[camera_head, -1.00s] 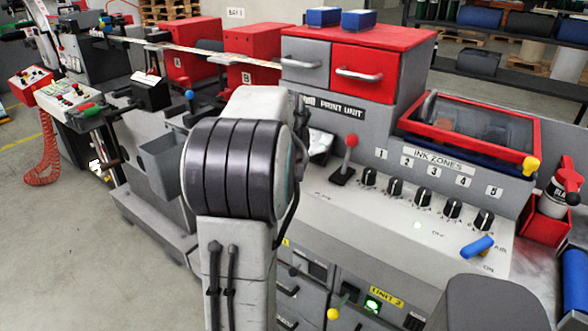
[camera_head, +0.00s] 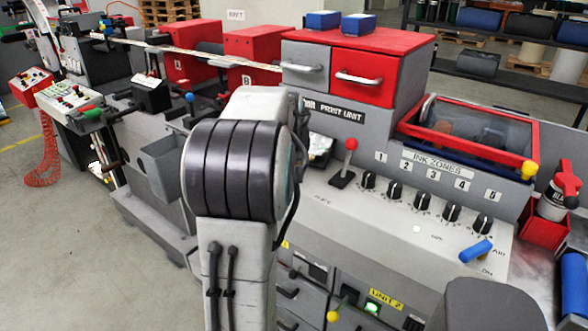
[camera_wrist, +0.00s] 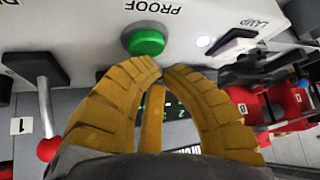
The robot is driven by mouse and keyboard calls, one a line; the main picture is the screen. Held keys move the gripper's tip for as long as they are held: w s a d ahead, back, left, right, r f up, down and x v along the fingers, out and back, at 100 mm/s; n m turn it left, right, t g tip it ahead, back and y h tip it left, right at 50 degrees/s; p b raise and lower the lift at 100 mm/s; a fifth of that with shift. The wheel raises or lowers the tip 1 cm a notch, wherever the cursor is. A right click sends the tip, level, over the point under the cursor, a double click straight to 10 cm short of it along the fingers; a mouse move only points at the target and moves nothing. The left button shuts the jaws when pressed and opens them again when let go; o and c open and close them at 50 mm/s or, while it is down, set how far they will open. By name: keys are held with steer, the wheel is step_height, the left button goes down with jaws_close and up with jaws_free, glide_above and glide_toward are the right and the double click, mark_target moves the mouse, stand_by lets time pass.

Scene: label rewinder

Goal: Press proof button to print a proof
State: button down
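The green proof button (camera_wrist: 146,42) is a round domed knob on a pale panel in the wrist view. The word PROOF appears upside down above it. My gripper (camera_wrist: 161,70) has yellow ribbed fingers whose tips come together just below the button in the picture. Nothing shows between the tips. I cannot tell whether they touch the button; its face is in plain view. In the head view my arm hides the gripper and the button.
In the wrist view, a black lamp switch (camera_wrist: 237,40) lies right of the button and a red-knobbed lever (camera_wrist: 47,148) lies left. In the head view, the lever (camera_head: 351,143) stands beside several black ink knobs (camera_head: 395,189). A blue-handled lever (camera_head: 476,250) is farther right.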

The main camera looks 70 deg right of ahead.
steer(key=shift+r, duration=0.3)
steer(key=shift+r, duration=0.15)
steer(key=shift+r+p, duration=2.1)
steer(key=shift+r, duration=0.25)
